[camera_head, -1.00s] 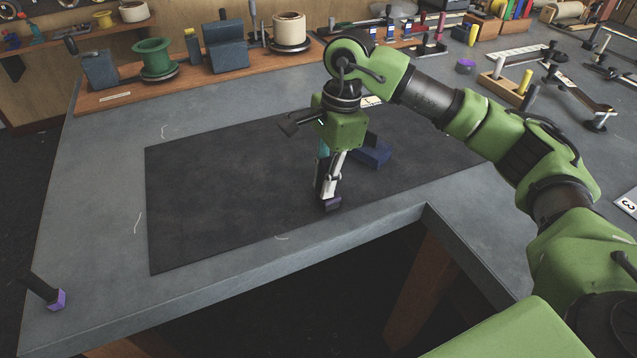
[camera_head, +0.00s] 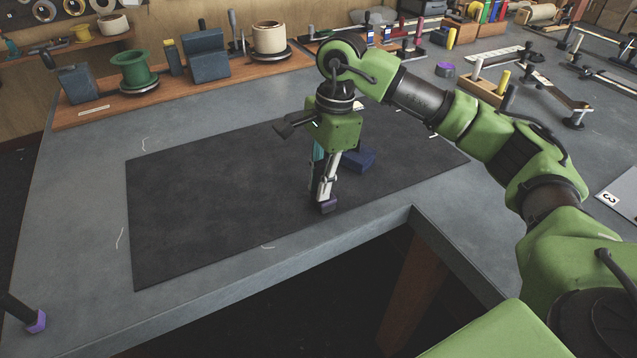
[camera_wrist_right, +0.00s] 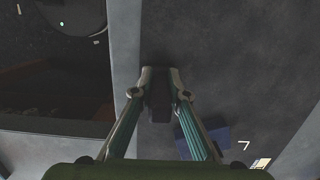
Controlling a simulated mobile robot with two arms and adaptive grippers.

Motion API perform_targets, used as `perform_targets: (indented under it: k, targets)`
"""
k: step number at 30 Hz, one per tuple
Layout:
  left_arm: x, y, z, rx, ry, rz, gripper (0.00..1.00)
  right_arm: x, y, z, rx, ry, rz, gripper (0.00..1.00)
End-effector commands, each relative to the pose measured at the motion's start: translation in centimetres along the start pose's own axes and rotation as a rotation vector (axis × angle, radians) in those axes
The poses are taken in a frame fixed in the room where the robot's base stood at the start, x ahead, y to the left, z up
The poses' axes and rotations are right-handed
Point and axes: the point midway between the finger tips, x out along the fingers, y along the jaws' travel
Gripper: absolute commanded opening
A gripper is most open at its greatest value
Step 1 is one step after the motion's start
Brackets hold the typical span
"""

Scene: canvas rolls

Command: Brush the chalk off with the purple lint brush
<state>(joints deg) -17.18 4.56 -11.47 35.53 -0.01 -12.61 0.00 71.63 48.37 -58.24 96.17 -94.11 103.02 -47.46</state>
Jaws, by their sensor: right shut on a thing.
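My right gripper (camera_head: 324,198) points down over the front part of the dark mat (camera_head: 200,215) and is shut on a small dark, purplish block, which I take for the purple lint brush (camera_head: 327,207). In the right wrist view the brush (camera_wrist_right: 160,103) is a dark shape between the fingertips; its underside is hidden, so I cannot tell whether it touches the mat. Thin white chalk marks lie around the mat: at the far left (camera_head: 145,143), the left side (camera_head: 120,238), the front edge (camera_head: 267,247) and the right (camera_head: 433,137). My left gripper is out of view.
A navy block (camera_head: 360,160) lies on the mat just behind my right gripper. A black-handled, purple-ended tool (camera_head: 36,322) is at the lower left. A wooden tray (camera_head: 190,88) with spools stands behind. The mat's left part is clear.

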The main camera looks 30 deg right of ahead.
Motion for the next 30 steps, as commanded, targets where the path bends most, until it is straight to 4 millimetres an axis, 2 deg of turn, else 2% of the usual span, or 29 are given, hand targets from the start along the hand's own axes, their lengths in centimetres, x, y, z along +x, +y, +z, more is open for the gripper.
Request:
perform_targets:
  k: [5,24,30]
  targets:
    - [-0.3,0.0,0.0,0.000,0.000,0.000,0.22,-0.4,0.0,0.1,0.000,0.000,0.001,0.00]
    - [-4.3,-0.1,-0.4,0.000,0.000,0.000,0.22,-6.7,0.0,1.1,-0.001,-0.002,-0.001,0.00]
    - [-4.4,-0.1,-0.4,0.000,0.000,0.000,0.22,-7.0,0.0,1.1,0.000,-0.001,0.000,0.00]
